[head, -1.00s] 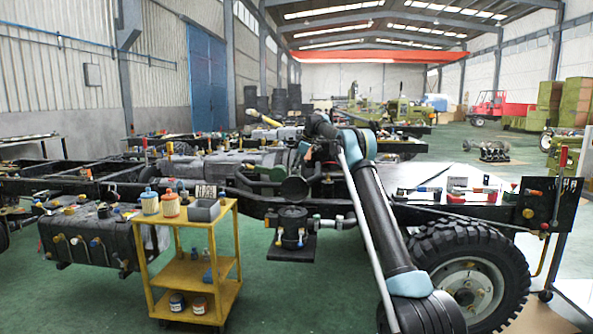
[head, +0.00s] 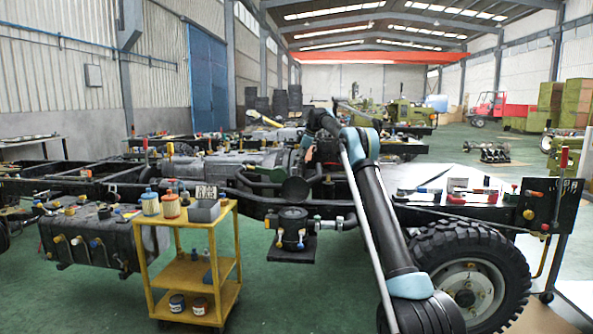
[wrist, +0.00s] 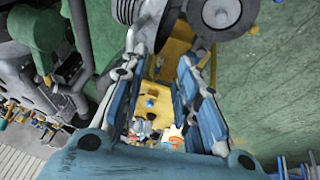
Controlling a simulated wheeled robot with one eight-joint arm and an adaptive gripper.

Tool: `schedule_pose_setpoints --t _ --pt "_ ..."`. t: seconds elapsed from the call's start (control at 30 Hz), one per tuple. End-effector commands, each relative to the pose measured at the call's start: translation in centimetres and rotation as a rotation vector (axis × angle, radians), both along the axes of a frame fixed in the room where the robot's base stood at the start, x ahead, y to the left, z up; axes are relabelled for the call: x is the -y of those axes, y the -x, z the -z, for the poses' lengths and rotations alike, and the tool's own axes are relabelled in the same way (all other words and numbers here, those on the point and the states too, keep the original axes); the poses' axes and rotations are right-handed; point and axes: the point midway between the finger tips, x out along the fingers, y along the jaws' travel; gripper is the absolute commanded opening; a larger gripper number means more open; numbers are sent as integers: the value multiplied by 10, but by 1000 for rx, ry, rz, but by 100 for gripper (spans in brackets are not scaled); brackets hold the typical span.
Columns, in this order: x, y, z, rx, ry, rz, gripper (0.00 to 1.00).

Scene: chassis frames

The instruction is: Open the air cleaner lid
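The air cleaner appears to be the dark round canister (head: 292,228) on a black plate beside the chassis in the head view. In the head view I cannot make out the gripper's fingers near my raised arm.
The chassis frame (head: 430,214) and a large tyre (head: 468,270) lie to the right. Green floor (head: 320,300) is clear below the canister.

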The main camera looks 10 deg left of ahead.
Motion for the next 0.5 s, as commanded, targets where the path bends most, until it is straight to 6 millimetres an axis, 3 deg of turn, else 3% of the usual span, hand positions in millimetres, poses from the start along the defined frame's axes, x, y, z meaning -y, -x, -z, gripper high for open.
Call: schedule_pose_setpoints --t 0.23,0.5 --pt "19 7 -44 0 0 1 29" --pt "29 11 -68 -1 -1 -1 29"
